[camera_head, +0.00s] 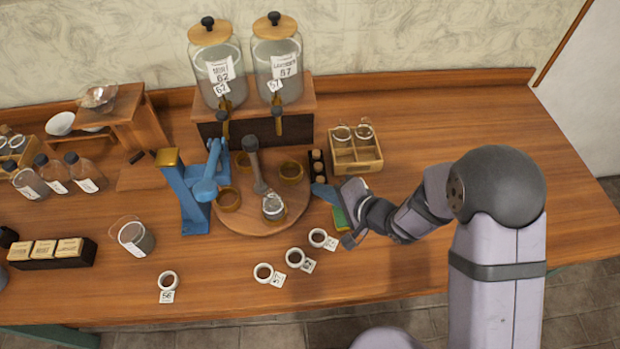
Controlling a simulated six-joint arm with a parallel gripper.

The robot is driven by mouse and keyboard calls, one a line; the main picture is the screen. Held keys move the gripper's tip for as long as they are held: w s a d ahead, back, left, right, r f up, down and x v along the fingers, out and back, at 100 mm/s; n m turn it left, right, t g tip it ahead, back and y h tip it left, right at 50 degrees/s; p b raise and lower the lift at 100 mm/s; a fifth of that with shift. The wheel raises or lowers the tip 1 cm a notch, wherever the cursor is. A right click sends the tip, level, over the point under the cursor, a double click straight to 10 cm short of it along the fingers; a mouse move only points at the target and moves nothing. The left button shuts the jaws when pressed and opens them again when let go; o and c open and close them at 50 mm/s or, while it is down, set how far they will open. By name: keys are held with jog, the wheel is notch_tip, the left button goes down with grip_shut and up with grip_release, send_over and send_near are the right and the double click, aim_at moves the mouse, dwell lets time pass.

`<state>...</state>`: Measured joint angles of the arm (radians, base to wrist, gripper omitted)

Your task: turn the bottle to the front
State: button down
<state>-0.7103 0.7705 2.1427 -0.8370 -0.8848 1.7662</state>
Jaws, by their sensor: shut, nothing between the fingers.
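A round wooden turntable (262,226) lies on the table, with a dark upright handle (254,165) near its middle. A small clear glass bottle (273,208) stands on its front part, slightly right of centre. Several amber ring holders (228,199) sit around the board; those I can see clearly look empty. No label on the bottle can be made out. My gripper (344,213) is to the right of the turntable, apart from the bottle. It is shut and empty, and my arm reaches in from the right.
A blue press (190,195) stands close left of the turntable. Two large dispensers (218,70) with taps are behind it. A wooden crate (357,155) with jars is behind right. A green and yellow block (339,219) lies by my gripper. Tagged white rings (295,258) lie in front.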

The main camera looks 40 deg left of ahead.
jog(key=shift+w+a+f+p, duration=0.1)
jog(key=shift+a+p, duration=0.15)
jog(key=shift+a, duration=0.45)
jog(key=shift+w+a+r+p, duration=0.1)
jog(key=shift+a+p, duration=0.1)
jog(key=shift+a, duration=0.55)
jog(key=shift+w+a+f+p, duration=0.1)
jog(key=shift+a+p, duration=0.15)
jog(key=shift+a, duration=0.45)
jog(key=shift+w+a+p, duration=1.05)
jog(key=shift+w+a, duration=0.65)
jog(key=shift+a, duration=0.25)
jog(key=shift+d, duration=0.1)
jog(key=shift+b+v, duration=0.85)
jog(key=shift+v, duration=2.8)
